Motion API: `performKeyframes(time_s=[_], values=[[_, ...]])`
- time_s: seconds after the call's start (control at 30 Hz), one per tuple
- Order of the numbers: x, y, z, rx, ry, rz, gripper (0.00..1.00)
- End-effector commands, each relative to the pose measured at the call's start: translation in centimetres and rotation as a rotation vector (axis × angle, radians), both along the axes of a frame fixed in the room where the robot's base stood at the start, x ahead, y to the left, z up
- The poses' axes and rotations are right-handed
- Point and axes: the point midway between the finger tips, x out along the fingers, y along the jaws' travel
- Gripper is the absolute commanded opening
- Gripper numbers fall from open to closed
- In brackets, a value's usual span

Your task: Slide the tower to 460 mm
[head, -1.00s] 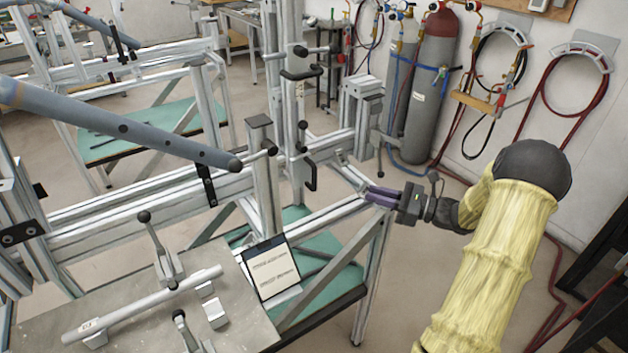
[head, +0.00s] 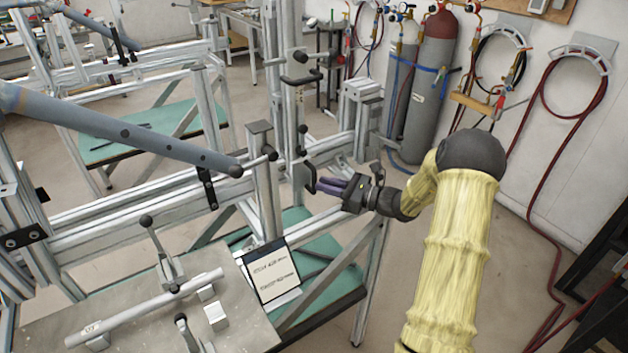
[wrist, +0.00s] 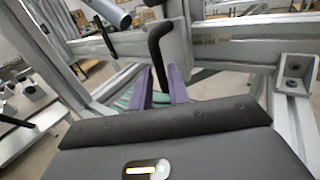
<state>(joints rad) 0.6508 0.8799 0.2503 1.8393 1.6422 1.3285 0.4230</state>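The tower (head: 292,110) is an upright aluminium profile standing on the horizontal rails of the jig. A black pull handle (head: 310,172) is on its lower part, and another black handle (head: 301,75) is higher up. My gripper (head: 322,183) points left at the lower handle from its right side. In the wrist view, the purple fingers of my gripper (wrist: 160,78) are apart, and the lower end of the black handle (wrist: 158,45) shows between them. I cannot tell whether the fingers touch it. No scale reading is legible.
A grey-blue tube (head: 120,128) slants across the left. A plate with a clamped tube (head: 145,308) and a text card (head: 272,273) lie in front. Gas cylinders (head: 431,90) and hoses stand by the wall. The floor right of the jig is open.

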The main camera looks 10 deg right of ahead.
Motion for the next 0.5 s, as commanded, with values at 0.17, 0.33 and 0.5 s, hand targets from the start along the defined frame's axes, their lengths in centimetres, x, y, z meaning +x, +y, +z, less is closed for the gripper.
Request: performKeyframes(time_s=[0.17, 0.33, 0.5], values=[[1.7, 2.3, 0.1, -0.001, -0.001, 0.001, 0.18], [2.4, 3.1, 0.0, 0.000, 0.000, -0.001, 0.18], [2.5, 3.2, 0.0, 0.000, 0.000, -0.001, 0.18]])
